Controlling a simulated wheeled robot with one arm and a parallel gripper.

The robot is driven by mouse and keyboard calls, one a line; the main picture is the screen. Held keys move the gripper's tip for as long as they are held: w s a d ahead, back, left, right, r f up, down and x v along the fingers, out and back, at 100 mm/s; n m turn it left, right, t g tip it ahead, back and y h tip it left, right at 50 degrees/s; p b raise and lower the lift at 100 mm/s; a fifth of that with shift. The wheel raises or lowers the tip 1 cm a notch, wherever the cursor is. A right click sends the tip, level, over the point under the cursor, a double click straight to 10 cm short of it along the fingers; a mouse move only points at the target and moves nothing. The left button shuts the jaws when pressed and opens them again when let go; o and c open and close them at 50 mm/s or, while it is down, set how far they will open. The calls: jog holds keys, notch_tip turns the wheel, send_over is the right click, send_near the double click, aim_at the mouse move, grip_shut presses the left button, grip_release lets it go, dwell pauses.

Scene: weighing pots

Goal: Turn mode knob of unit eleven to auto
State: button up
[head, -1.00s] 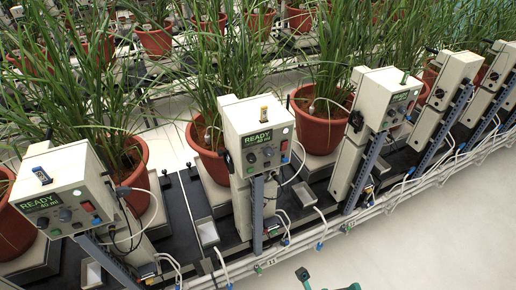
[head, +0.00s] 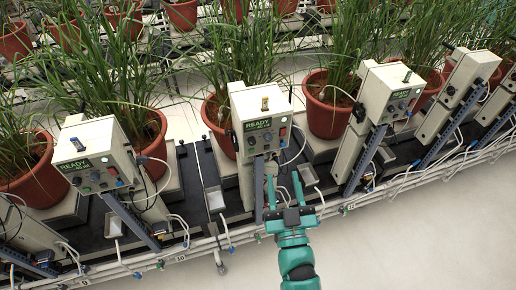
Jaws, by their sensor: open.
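The middle control box (head: 258,103) looks to be unit eleven, standing between the posts near tags 10 and 12; its own tag is not visible now. Its green screen (head: 258,125) reads READY. Below it are dark round knobs (head: 259,139), with a red switch (head: 283,132) to their right. The knob labels and pointer settings are too small to read. My gripper (head: 283,180) is open and empty, its fingers pointing up the picture. It appears below and slightly right of the box's face, apart from the knobs.
A similar box (head: 91,151) stands left and another (head: 390,92) right. A blue-grey post (head: 259,190) stands beside my left finger. White pipes (head: 215,243) and loose cables run along the front. Potted plants (head: 330,104) stand behind. The pale floor at lower right is clear.

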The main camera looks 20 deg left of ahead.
jog(key=a+f+n+g, duration=0.3)
jog(key=f+g, duration=0.1)
jog(key=f, duration=0.4)
jog(key=b, duration=1)
send_near(253, 144)
jog(key=p+x, duration=0.1)
jog(key=x, duration=0.2)
jog(key=p+x, duration=0.1)
jog(key=x, duration=0.2)
jog(key=shift+r, duration=0.25)
jog(key=shift+x, duration=1.05)
jog(key=shift+f, duration=0.1)
grip_shut()
